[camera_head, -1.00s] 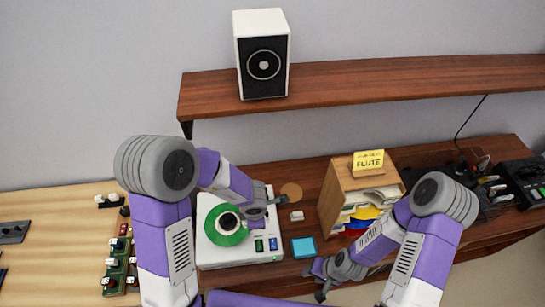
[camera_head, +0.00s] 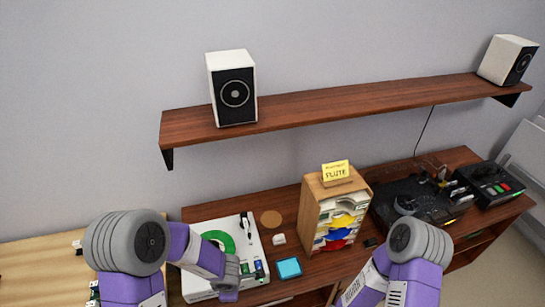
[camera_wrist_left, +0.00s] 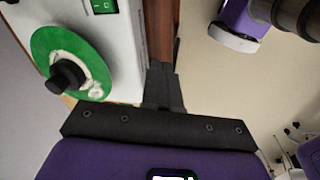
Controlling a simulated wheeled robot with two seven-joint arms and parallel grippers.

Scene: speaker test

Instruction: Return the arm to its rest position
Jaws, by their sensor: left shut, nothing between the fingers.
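My left arm comes in from the left in the head view. Its gripper (camera_head: 246,272) is at the front right corner of the white turntable (camera_head: 200,282). The left wrist view shows the two fingers (camera_wrist_left: 162,78) closed together with nothing between them. They are beyond the turntable's edge, over the desk's front edge. A green disc (camera_head: 217,240) lies on the turntable and shows with a black knob-like piece (camera_wrist_left: 66,78) at its middle. My right forearm shows at the lower right of the head view; its gripper is out of sight.
A wooden rack (camera_head: 312,215) with a yellow FLUTE sign (camera_head: 336,170) stands right of the turntable. A blue square (camera_head: 289,267) lies between them on the desk. Two speakers (camera_head: 232,88) (camera_head: 508,60) stand on the shelf (camera_head: 330,106). Black equipment (camera_head: 420,200) fills the desk's right.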

